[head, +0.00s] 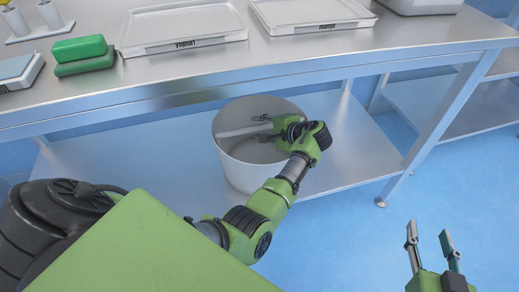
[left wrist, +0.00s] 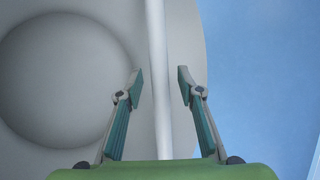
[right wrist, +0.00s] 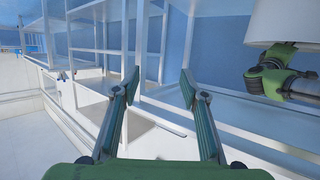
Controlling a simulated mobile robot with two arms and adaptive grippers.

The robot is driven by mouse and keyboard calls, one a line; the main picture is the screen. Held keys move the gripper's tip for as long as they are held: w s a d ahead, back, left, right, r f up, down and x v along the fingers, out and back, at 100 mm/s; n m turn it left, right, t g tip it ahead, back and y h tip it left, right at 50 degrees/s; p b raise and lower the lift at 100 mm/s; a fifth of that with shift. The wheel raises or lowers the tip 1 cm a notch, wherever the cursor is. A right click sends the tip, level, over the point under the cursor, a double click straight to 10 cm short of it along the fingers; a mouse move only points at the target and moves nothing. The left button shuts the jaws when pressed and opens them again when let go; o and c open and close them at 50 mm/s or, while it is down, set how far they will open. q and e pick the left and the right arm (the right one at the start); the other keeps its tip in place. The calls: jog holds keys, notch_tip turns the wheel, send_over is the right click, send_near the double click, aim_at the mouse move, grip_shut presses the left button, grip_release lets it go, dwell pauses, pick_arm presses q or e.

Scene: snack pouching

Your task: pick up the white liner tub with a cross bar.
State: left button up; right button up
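The white liner tub (head: 244,172) stands on the lower shelf of the steel table, with its cross bar (head: 236,132) running across the opening. The tub's round floor (left wrist: 62,80) and the bar (left wrist: 158,70) show in the left wrist view. My left gripper (head: 264,125) is over the tub's mouth; in the left wrist view its open fingers (left wrist: 159,74) lie one on each side of the bar, apart from it. Height over the bar is unclear. My right gripper (head: 428,232) is open and empty, away at the lower right. The right wrist view shows the tub's outside (right wrist: 286,22) at the right.
The steel tabletop (head: 290,52) overhangs the shelf (head: 340,135) behind the tub. On top are two labelled white trays (head: 190,22) (head: 318,10) and green blocks (head: 80,50). A table leg (head: 440,120) stands right of the tub. Blue floor (head: 350,245) is clear in front.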

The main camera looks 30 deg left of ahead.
pick_arm(q)
grip_shut()
jog(key=shift+r, duration=0.1)
jog(key=shift+r, duration=0.1)
